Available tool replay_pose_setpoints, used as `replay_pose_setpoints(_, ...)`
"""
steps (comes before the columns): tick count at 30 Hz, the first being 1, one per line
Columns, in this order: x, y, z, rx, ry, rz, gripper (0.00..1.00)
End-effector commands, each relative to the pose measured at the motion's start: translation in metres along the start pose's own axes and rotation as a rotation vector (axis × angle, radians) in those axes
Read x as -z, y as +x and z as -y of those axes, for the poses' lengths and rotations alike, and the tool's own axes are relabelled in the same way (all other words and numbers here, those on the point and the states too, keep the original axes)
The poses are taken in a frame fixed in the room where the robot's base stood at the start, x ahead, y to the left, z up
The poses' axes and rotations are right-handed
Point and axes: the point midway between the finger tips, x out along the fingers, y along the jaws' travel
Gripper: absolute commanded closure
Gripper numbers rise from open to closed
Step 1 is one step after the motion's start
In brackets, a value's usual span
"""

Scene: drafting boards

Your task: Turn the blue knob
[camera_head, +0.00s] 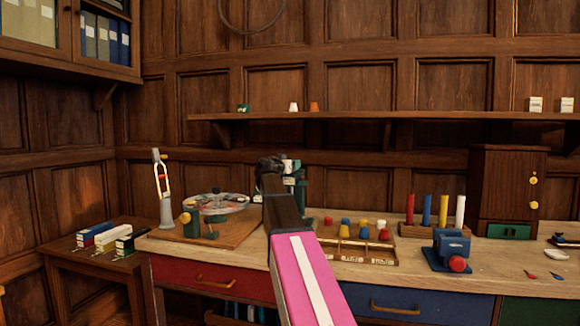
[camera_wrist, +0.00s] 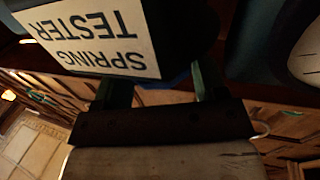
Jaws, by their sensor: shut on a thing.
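The blue knob (camera_wrist: 178,79) shows only as a thin blue strip between my fingers in the wrist view. The rest of it is hidden by the fingers and the dark body of the device. My gripper (camera_wrist: 160,85) has its green fingers on both sides of the knob and is shut on it. The device carries a white label (camera_wrist: 95,38) reading SPRING TESTER, upside down in this view. In the head view my gripper (camera_head: 296,185) is at the back of the workbench, and my arm hides most of the device.
The workbench (camera_head: 400,268) holds a disc apparatus (camera_head: 215,203) at left. Right of my arm are a tray of coloured pegs (camera_head: 358,248), a blue device with a red knob (camera_head: 450,250) and a wooden cabinet (camera_head: 505,190). A shelf (camera_head: 420,116) runs along the wall above.

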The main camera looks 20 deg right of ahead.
Motion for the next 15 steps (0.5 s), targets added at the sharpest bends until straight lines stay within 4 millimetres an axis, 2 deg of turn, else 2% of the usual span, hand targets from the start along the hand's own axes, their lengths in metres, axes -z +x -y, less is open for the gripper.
replay_pose_setpoints(15, -0.0018, 0.0001, 0.0004, -0.055, 0.003, 0.005, 0.58)
